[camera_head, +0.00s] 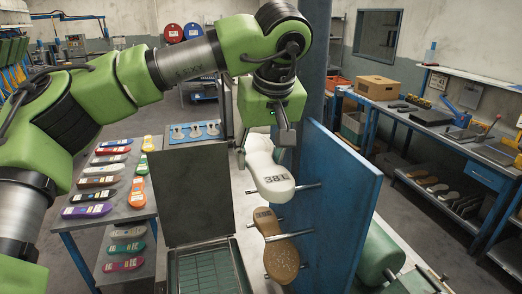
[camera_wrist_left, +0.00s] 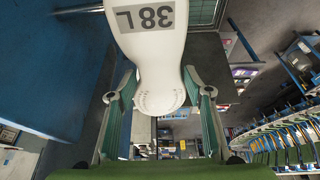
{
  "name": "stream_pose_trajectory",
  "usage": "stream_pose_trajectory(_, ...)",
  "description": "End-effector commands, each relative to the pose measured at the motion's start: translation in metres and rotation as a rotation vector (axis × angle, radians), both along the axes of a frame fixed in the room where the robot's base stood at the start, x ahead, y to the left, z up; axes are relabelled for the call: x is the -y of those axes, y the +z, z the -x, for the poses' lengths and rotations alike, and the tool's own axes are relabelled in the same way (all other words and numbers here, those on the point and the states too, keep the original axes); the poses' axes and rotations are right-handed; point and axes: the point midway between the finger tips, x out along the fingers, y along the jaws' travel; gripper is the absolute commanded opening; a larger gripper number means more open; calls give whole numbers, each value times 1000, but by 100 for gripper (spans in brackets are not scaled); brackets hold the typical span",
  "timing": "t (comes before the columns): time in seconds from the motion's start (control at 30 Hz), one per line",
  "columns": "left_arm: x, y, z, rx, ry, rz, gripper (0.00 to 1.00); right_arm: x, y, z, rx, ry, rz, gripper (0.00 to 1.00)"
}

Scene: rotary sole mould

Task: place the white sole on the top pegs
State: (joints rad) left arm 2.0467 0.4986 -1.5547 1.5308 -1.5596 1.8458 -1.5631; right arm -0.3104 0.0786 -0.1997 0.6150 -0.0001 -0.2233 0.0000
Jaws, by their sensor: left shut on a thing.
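The white sole (camera_head: 270,178), marked 38L, hangs upright beside the blue panel (camera_head: 350,195) in the head view. My left gripper (camera_head: 262,142) is shut on its upper end; the wrist view shows the white sole (camera_wrist_left: 150,60) between the two fingers (camera_wrist_left: 160,98). A top peg (camera_head: 308,187) sticks out from the panel near the sole's lower end; whether they touch is unclear. A brown sole (camera_head: 276,248), also marked, sits below on the lower pegs (camera_head: 298,234). My right gripper is not in view.
A table (camera_head: 140,212) at left holds several coloured soles. A control console (camera_head: 195,190) stands left of the panel, with a green-topped tray (camera_head: 208,275) in front. A workbench (camera_head: 450,140) with a cardboard box (camera_head: 376,87) and tools runs along the right.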

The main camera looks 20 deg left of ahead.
Motion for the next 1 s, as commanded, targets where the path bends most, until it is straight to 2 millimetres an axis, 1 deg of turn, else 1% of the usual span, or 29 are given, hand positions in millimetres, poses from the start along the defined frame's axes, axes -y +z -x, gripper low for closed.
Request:
stream_pose_trajectory(0.13,0,1,0,1,0,0,17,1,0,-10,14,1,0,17)
stream_pose_trajectory(0.23,0,-3,0,1,0,1,17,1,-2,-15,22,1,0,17)
stream_pose_trajectory(0.27,0,-3,0,0,0,0,49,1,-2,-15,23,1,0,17)
stream_pose_trajectory(0.3,0,-2,0,1,0,1,59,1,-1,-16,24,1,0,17)
stream_pose_trajectory(0.33,0,-2,0,0,0,0,64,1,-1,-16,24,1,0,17)
stream_pose_trajectory(0.63,0,-2,0,0,0,0,64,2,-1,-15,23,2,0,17)
stream_pose_trajectory(0.73,0,3,0,1,0,0,64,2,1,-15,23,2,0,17)
stream_pose_trajectory(0.77,1,3,1,2,-1,1,64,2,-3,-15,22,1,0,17)
stream_pose_trajectory(0.87,5,15,5,5,-2,1,64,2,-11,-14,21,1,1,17)
stream_pose_trajectory(1.0,12,42,15,5,-2,1,64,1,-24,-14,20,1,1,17)
